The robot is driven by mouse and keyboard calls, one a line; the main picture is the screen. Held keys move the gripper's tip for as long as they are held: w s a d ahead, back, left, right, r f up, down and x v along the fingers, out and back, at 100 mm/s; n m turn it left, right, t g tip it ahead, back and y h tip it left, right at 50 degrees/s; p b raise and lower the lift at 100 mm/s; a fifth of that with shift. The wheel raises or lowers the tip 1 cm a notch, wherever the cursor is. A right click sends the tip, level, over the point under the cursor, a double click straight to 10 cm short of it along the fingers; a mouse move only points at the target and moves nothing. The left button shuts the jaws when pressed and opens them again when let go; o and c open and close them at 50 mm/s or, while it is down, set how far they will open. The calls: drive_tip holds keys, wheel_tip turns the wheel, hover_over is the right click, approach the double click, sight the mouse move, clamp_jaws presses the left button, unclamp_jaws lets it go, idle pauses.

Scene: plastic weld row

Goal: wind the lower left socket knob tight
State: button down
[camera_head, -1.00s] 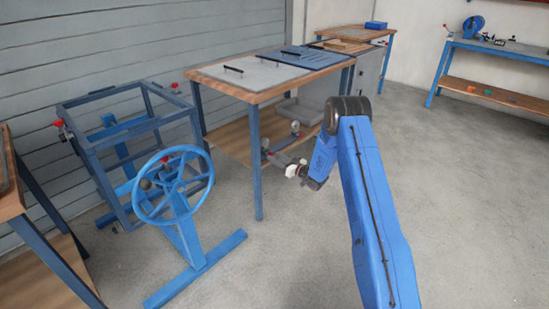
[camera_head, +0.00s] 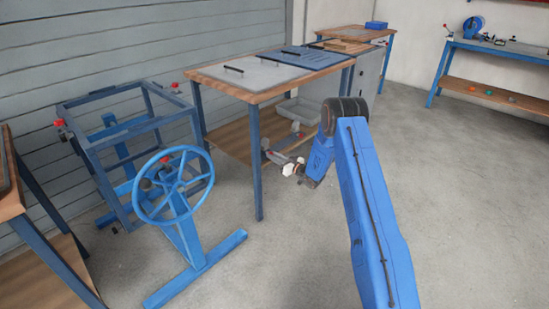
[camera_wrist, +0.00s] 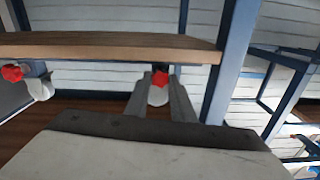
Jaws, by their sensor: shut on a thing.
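A red knob (camera_wrist: 160,78) shows at the centre of the wrist view, with a rounded pale part (camera_wrist: 158,96) just below it. My gripper (camera_wrist: 161,88) is shut on this knob, with one grey finger on each side. In the head view my gripper (camera_head: 272,156) reaches in at the front of the workbench, below its top. The knob cannot be made out there; the fingers and their small size hide it. A second red knob (camera_wrist: 12,73) with a pale rounded part (camera_wrist: 42,90) stands apart at the left of the wrist view.
The workbench (camera_head: 245,85) has a wooden lower shelf (camera_head: 232,141) with a grey tray (camera_head: 298,110). A blue handwheel (camera_head: 150,205) on a stand and a blue frame (camera_head: 98,140) are at the left. The floor (camera_head: 460,200) at the right is clear.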

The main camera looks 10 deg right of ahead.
drive_tip(key=shift+s+f+n, duration=0.1)
drive_tip(key=shift+n, duration=5.1)
drive_tip(key=c, duration=1.5)
unclamp_jaws()
